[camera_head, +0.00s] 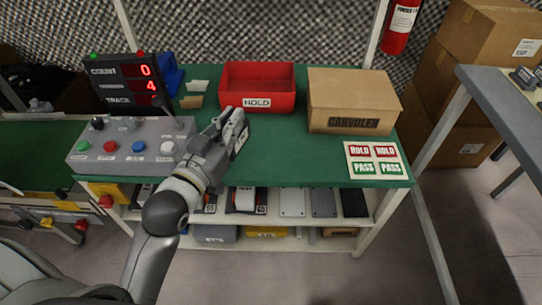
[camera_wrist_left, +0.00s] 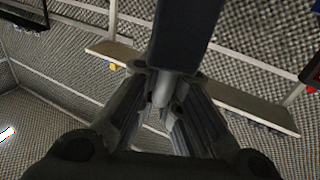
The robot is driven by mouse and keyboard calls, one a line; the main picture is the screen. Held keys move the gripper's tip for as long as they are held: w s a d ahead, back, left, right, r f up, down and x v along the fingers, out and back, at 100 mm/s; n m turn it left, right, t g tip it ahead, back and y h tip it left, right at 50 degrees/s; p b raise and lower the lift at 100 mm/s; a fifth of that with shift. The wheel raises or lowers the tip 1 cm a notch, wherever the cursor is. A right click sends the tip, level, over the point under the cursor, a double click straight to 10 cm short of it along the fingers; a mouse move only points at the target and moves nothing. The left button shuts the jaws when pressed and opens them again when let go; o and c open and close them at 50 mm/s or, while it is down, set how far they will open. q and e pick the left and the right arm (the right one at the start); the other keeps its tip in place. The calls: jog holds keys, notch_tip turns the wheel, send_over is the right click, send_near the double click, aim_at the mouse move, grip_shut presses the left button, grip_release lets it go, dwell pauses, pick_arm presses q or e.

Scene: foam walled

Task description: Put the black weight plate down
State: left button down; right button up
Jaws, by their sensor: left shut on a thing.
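My left gripper (camera_head: 232,126) is over the green bench top, between the grey button box and the red bin. It is shut on a dark, flat thing, which I take to be the black weight plate (camera_head: 241,140). Only a small part of it shows beside the fingers in the head view. In the left wrist view the dark plate (camera_wrist_left: 187,32) stands out beyond the fingers of the left gripper (camera_wrist_left: 165,100), seen narrow. Its full outline is hidden. I cannot tell its exact height above the bench. My right gripper is not in view.
The green bench (camera_head: 290,155) has free room in front of the red HOLD bin (camera_head: 257,103) and cardboard box (camera_head: 352,100). A HOLD/PASS label sheet (camera_head: 375,160) lies at right. The button box (camera_head: 130,145) and counter display (camera_head: 125,80) stand at left. A lower shelf holds several items.

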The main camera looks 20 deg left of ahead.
pick_arm(q)
jog(key=shift+w+f+b, duration=0.2)
jog(key=shift+f+b, duration=0.15)
jog(key=shift+b, duration=0.15)
jog(key=shift+w+d+f, duration=0.2)
jog(key=shift+w, duration=0.1)
jog(key=w+d+f+b, duration=0.2)
jog(key=w+f, duration=0.2)
jog(key=w+d+f+b, duration=0.2)
jog(key=w+f, duration=0.1)
jog(key=f, duration=0.1)
jog(key=w+d+f+b, duration=0.2)
jog(key=w+d+f, duration=0.1)
jog(key=w+f, duration=0.1)
jog(key=shift+w+f, duration=0.3)
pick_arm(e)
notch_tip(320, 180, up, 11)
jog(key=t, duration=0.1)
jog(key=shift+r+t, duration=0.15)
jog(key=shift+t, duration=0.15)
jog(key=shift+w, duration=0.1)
